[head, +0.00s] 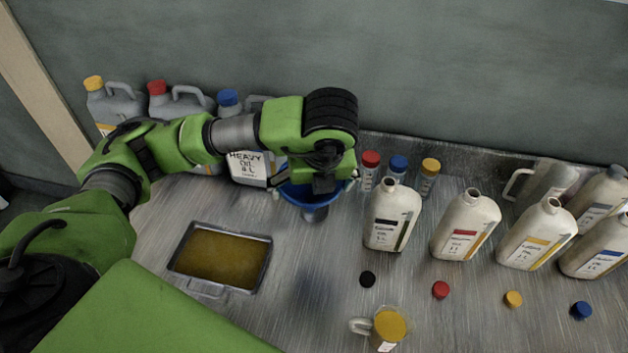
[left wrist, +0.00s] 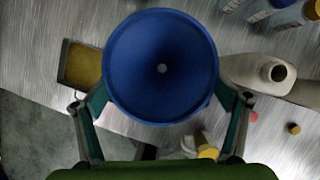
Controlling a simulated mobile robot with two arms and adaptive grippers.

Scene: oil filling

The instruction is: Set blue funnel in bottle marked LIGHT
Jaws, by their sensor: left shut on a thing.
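The blue funnel (head: 312,212) is held upright by my left gripper (head: 315,187), left of the bottles. The wide mouth of the funnel (left wrist: 160,40) faces the left wrist camera. My left gripper's fingers (left wrist: 161,101) grip the funnel from both sides. Four-sided white bottles stand in a row, uncapped: one with a black-marked label (head: 392,216), one red (head: 466,225), one yellow (head: 538,234), one blue (head: 600,247). Their label words are too small to tell which reads LIGHT. My right gripper is not in view.
A tray of amber oil (head: 266,262) lies at left. Grey jugs, one marked HEAVY (head: 248,170), stand behind my arm. Small capped bottles (head: 370,169) stand behind the row. Loose caps (head: 440,290) and a mug (head: 390,328) are in front.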

